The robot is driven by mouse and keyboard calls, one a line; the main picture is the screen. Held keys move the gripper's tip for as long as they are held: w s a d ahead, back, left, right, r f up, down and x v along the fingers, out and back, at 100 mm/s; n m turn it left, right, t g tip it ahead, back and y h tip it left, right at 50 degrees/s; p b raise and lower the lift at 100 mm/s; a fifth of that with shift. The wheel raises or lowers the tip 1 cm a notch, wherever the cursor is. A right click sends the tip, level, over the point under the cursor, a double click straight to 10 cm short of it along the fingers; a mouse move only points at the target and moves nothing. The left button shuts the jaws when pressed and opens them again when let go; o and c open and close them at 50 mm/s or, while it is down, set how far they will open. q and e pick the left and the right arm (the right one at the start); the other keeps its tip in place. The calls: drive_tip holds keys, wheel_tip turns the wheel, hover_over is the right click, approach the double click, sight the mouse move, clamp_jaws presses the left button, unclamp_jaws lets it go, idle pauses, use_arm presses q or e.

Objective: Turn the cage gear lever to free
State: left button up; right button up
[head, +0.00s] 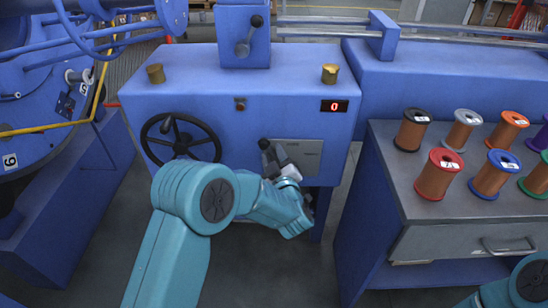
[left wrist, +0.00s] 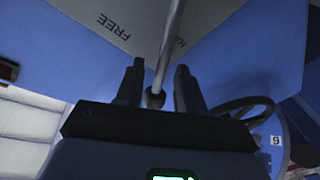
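A grey plate (head: 308,152) is on the front of the blue machine cabinet. In the left wrist view the plate (left wrist: 88,12) carries the word FREE and a second word partly hidden behind the lever. The cage gear lever is a thin grey rod with a dark knob (head: 264,143). In the left wrist view the lever (left wrist: 166,50) runs down between my fingers, its knob low between them. My left gripper (head: 276,160) is at the plate. In the wrist view the gripper (left wrist: 160,88) is open, with gaps beside the rod. My right gripper is out of view.
A black handwheel (head: 181,137) is left of the plate. Another lever (head: 243,48) is on the upper blue box. A red display (head: 334,106) reads 0. A grey bench (head: 400,175) with several wire spools stands at right, beyond a narrow gap.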

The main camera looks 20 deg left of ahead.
use_arm(q)
clamp_jaws()
drive_tip(key=shift+d, duration=0.1)
